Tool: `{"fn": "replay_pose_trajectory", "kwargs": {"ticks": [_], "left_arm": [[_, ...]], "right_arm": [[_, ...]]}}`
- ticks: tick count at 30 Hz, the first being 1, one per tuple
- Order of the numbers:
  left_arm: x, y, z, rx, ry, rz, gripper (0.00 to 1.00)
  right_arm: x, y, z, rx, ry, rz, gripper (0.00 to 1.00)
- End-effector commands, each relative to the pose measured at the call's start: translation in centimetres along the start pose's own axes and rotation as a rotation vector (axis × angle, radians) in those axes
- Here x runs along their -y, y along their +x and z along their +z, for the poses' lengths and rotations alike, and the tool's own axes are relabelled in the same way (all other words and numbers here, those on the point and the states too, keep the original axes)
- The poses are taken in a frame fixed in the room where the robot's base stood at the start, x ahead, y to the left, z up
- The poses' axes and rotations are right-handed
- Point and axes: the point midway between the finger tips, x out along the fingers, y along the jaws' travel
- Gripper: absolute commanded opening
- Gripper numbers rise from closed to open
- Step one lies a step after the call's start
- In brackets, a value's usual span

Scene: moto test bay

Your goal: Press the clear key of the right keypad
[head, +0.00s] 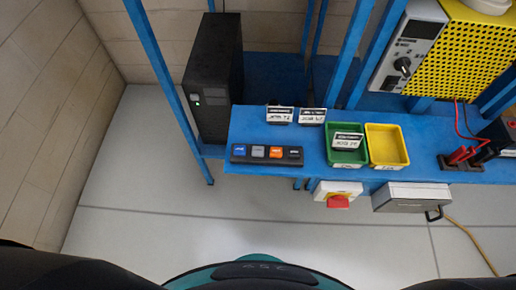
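One keypad (267,154), a dark strip with a row of blue, grey, orange and black keys, lies at the front left edge of the blue bench (215,165) in the head view. The key labels are too small to read, so I cannot tell which is the clear key. I see no second keypad, and cannot tell whether this is the right one. Neither of my grippers is in view.
Small labelled blocks (280,115) stand behind the keypad. A green bin (333,156) and a yellow bin (405,162) sit to its right. A red switch (338,202) and a grey box (411,194) hang at the front. A black cabinet (212,85) stands behind left.

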Motion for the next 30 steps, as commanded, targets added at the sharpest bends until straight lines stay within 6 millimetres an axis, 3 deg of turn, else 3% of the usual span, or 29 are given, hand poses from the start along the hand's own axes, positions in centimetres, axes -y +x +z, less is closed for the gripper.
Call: {"fn": "replay_pose_trajectory", "kwargs": {"ticks": [1, 8, 30], "left_arm": [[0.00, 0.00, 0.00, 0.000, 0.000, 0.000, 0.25], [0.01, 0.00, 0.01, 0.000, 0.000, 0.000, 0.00], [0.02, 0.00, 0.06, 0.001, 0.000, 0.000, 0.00]], "right_arm": [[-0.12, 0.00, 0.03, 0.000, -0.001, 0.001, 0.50], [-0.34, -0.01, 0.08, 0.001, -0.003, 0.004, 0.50], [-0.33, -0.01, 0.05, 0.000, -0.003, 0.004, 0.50]]}}
